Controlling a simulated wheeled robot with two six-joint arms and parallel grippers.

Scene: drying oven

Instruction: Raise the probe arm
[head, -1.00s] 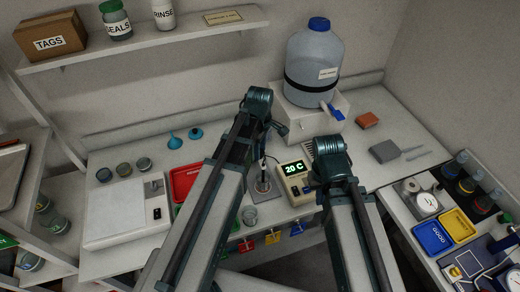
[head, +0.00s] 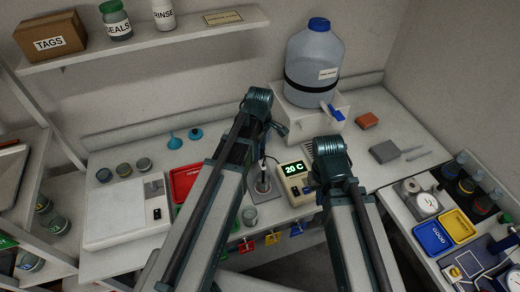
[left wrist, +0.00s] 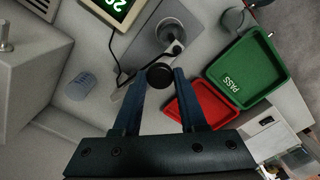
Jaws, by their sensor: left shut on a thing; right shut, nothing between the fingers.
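In the left wrist view my left gripper (left wrist: 160,82) is shut on a round black knob (left wrist: 160,74), held between the fingertips. The pale probe arm (left wrist: 176,48) with a black part shows just beyond the knob, beside a round grey vessel (left wrist: 170,30) on a grey plate. A dark cable runs from there toward the meter (left wrist: 115,8). In the head view the vessel (head: 262,185) stands left of the meter (head: 294,180), which reads 20 C. My left arm partly hides this area. My right gripper is hidden behind its own arm.
A red tray (head: 184,181) lies left of my left arm; a green PASS tray (left wrist: 245,72) also shows in the left wrist view. A large water jug (head: 314,65) stands behind the meter. A white flat device (head: 125,213) sits at left. The back middle bench is mostly clear.

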